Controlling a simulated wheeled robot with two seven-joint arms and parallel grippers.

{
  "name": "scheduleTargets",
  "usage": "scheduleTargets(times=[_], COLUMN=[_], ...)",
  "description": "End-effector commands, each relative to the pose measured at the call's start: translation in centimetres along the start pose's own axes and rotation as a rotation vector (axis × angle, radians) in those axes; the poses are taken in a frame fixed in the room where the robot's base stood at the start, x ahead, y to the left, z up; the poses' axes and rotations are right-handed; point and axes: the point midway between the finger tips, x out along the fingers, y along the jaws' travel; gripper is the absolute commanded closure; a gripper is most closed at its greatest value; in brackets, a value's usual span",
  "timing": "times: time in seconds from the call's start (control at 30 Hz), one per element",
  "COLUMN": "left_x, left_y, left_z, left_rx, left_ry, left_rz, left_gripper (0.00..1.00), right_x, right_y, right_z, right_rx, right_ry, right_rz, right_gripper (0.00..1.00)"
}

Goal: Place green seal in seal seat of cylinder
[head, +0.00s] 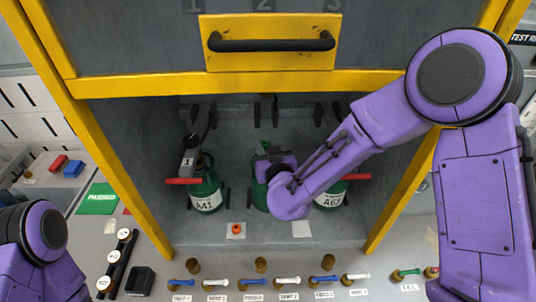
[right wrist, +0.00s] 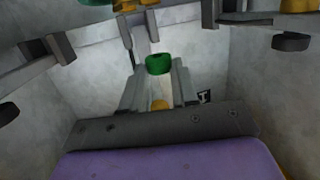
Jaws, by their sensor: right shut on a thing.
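My right gripper (head: 270,153) is inside the yellow-framed bay, in front of the middle green cylinder (head: 259,196), and hides much of it. In the right wrist view the fingers (right wrist: 159,75) are shut on a small green seal (right wrist: 159,63) at their tips. The seal is hidden in the head view. A green cylinder labelled A41 (head: 205,190) stands upright at the left, and another green cylinder (head: 329,196) stands at the right, partly behind my arm. In the wrist view, brass fittings (right wrist: 135,5) show beyond the seal; its seat cannot be made out. My left gripper is out of view.
The yellow-framed door (head: 268,43) is raised above. Red-handled clamps (head: 184,181) stand by the outer cylinders. Several valve levers (head: 254,282) line the front.

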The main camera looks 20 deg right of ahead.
Motion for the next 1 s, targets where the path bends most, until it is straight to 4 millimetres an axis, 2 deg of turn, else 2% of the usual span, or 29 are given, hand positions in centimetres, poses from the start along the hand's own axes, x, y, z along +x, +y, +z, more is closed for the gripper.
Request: scheduleTargets(times=[0.2, 0.4, 0.6, 0.63, 0.7, 1.0], left_x=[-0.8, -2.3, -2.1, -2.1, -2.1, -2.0], left_y=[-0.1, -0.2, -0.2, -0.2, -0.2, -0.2], left_z=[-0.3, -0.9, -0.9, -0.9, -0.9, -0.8], left_rx=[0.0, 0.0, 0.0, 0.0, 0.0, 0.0], left_ry=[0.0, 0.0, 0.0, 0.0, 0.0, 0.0], left_rz=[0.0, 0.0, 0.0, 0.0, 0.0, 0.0], left_gripper=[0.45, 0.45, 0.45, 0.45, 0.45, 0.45], right_x=[1.8, 2.1, 2.2, 2.2, 2.2, 2.1], right_y=[1.5, 1.4, 1.4, 1.3, 1.3, 1.2], right_z=[2.2, 4.8, 5.3, 5.3, 5.3, 5.2], right_rx=[-0.001, -0.001, -0.001, -0.001, -0.001, -0.001], right_ry=[-0.001, -0.001, 0.0, 0.0, 0.0, 0.001], right_rz=[0.0, -0.003, -0.003, -0.003, -0.003, -0.004], right_gripper=[1.0, 1.0, 1.0, 0.68, 0.47, 0.47])
